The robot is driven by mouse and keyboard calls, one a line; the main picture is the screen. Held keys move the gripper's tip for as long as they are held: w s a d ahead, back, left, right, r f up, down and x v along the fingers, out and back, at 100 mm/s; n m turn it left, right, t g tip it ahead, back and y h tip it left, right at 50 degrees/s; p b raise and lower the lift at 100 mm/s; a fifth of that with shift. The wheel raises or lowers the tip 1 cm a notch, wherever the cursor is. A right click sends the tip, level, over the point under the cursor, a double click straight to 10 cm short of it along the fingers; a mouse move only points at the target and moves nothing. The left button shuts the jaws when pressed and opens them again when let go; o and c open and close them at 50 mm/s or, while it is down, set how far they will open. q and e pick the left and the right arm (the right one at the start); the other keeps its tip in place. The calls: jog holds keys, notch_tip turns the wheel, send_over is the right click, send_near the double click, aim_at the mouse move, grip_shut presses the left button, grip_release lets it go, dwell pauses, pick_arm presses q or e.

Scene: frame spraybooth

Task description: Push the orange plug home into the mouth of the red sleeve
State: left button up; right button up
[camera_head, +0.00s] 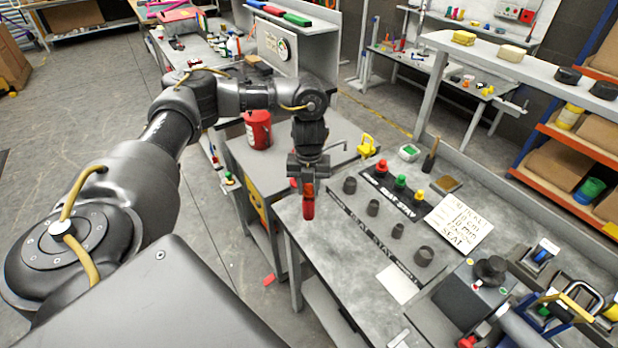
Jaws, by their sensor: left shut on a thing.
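My left gripper (308,186) points down above the near left edge of the grey workbench (330,255). My right gripper is not in view.
Red (381,167), green (401,182) and yellow (419,195) knobbed pieces stand in a dark strip behind the cups. A printed card (460,222) lies to their right. A red bucket (258,129) stands behind my left arm. Tools and a dark box (470,300) crowd the bench's right end.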

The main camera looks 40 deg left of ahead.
aim_at(308, 186)
pick_arm(q)
jog(key=shift+f+b, duration=0.45)
jog(key=shift+f, duration=0.5)
jog(key=o, duration=1)
jog(key=shift+r, duration=0.1)
notch_tip(308, 186, up, 11)
jog(key=shift+f, duration=0.2)
